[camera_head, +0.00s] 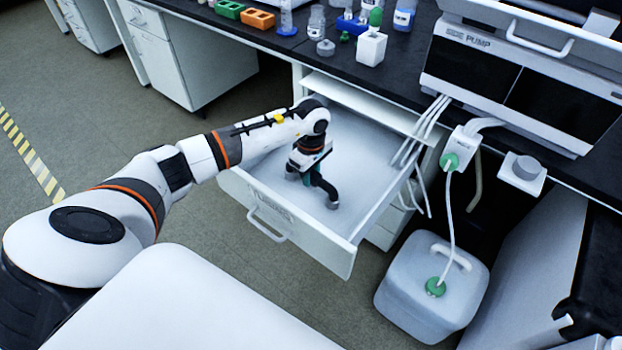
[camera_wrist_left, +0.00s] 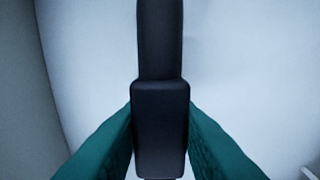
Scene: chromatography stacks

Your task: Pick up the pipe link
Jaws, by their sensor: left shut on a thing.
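The pipe link (camera_head: 326,188) is a dark, narrow piece inside the open white drawer (camera_head: 352,140). In the left wrist view the pipe link (camera_wrist_left: 160,120) is a black bar with a thicker near section, running up the middle of the picture. My left gripper (camera_head: 312,172) reaches down into the drawer. Its teal fingers sit on both sides of the thicker section, shut on it, as the left wrist view also shows (camera_wrist_left: 160,140). I cannot tell whether the link touches the drawer floor. My right gripper is not in view.
The drawer's front panel with its handle (camera_head: 268,224) and its side walls surround my gripper. White tubes (camera_head: 422,135) hang at the drawer's right. A white canister (camera_head: 400,300) stands on the floor. The black bench top (camera_head: 400,65) overhangs behind, with bottles and a pump (camera_head: 520,85).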

